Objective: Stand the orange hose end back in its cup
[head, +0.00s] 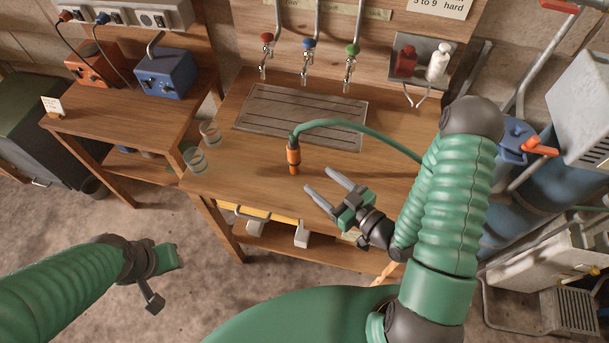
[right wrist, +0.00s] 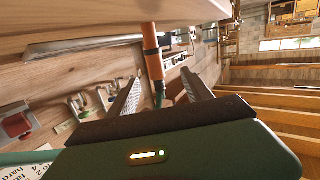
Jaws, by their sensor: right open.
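The orange hose end (head: 294,157) is roughly upright at the middle of the wooden bench (head: 240,187), with its green hose (head: 365,130) arching from its top to the right. I cannot tell whether its lower tip touches the bench, and I cannot make out a cup around it. My right gripper (head: 319,179) is open and empty, just right of and nearer than the hose end. In the right wrist view, the orange hose end (right wrist: 153,55) shows beyond and between the open fingers (right wrist: 161,76). My left gripper (head: 163,277) is low at the left, away from the bench; its fingers are unclear.
Two clear glasses (head: 194,160) stand at the bench's left edge. A metal drain grate (head: 300,115) lies behind the hose end, under red, blue and green taps (head: 308,44). Red and white bottles (head: 437,62) are at the back right. A side table holds orange and blue boxes (head: 165,72).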

